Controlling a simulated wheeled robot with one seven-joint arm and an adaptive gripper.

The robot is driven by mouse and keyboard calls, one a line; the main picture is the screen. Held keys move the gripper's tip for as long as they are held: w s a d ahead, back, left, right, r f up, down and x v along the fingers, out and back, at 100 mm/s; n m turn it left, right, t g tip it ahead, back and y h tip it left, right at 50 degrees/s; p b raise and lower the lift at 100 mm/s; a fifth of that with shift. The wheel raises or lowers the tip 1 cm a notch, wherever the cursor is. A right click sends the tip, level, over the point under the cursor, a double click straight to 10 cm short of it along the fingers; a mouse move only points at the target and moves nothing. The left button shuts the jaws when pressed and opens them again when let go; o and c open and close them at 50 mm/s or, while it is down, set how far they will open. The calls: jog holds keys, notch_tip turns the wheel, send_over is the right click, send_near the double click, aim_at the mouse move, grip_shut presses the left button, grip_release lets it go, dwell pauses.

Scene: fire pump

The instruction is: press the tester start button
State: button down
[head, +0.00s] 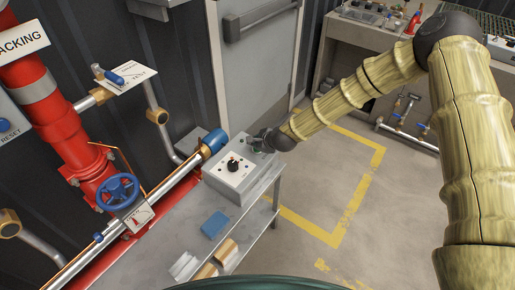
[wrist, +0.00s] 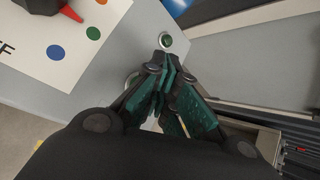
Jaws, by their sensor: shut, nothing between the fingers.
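The tester is a grey box (head: 239,184) on the bench, with a dark knob (head: 232,165) on a white plate. In the wrist view its grey face (wrist: 120,58) shows a round green button (wrist: 166,40) with a pale rim, just beyond my fingertips. A second pale-rimmed round part (wrist: 132,79) is partly hidden by my fingers. I cannot read a label on either. My gripper (head: 258,143) is at the box's far edge in the head view. In the wrist view my gripper (wrist: 165,68) is shut and empty; contact with the box is unclear.
A red pipe (head: 52,115) with a blue handwheel (head: 118,192) stands left of the box. A horizontal pipe with a blue end (head: 214,143) runs beside it. A blue block (head: 215,224) lies on the bench (head: 175,238). The floor (head: 300,195) to the right is clear.

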jog(key=shift+f+b, duration=0.3)
jog(key=shift+f, duration=0.15)
dwell(0.4)
jog(key=shift+r, duration=0.1)
jog(key=shift+r+p, duration=0.5)
jog(key=shift+r, duration=0.4)
jog(key=shift+r+p, duration=1.3)
jog(key=shift+r, duration=1.2)
